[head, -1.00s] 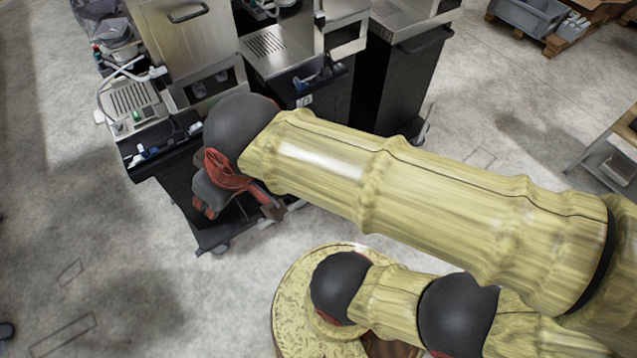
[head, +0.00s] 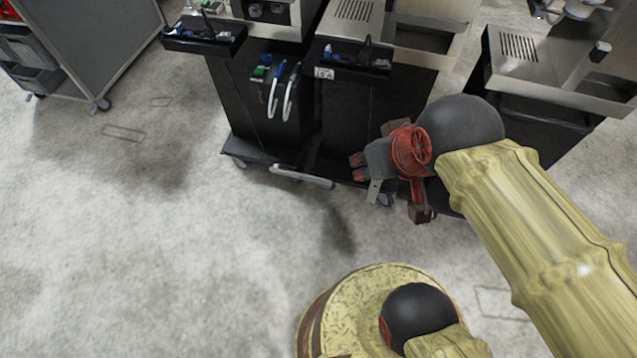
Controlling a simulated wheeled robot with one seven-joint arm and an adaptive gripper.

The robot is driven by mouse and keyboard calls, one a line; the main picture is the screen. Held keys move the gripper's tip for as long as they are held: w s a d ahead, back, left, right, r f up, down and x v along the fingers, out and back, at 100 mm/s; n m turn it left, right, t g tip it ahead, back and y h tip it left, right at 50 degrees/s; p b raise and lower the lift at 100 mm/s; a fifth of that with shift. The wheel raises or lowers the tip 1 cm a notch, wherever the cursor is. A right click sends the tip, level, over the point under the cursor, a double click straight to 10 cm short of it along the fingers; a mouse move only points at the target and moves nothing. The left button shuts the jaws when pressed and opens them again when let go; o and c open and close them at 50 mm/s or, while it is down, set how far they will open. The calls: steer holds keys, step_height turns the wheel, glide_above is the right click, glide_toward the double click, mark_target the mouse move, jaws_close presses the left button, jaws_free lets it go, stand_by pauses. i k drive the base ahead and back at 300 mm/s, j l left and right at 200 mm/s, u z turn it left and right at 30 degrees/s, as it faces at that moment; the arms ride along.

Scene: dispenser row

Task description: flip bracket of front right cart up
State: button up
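A row of black dispenser carts with metal tops stands across the upper part of the head view. A pale bracket-like bar (head: 302,178) sits low at the front of the row, near the floor. I cannot tell which cart it belongs to. Another cart (head: 530,112) stands at the right, partly hidden by my arm. My gripper (head: 358,168) is in front of the middle cart's lower right part, to the right of the bar and apart from it. Whether its fingers are open is unclear.
A left cart (head: 235,105) has white looped handles (head: 290,95) hanging on its front. A grey cabinet (head: 100,45) on wheels stands at the far left. The floor (head: 150,240) at the left and front is clear.

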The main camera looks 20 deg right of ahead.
mark_target(273, 170)
steer(key=l, duration=0.3)
steer(key=k+l+u, duration=0.1)
steer(key=l, duration=0.15)
steer(key=i+l+u, duration=0.25)
steer(key=l, duration=0.3)
steer(key=i+l+u, duration=0.15)
steer(key=i+l, duration=0.05)
steer(key=l, duration=0.1)
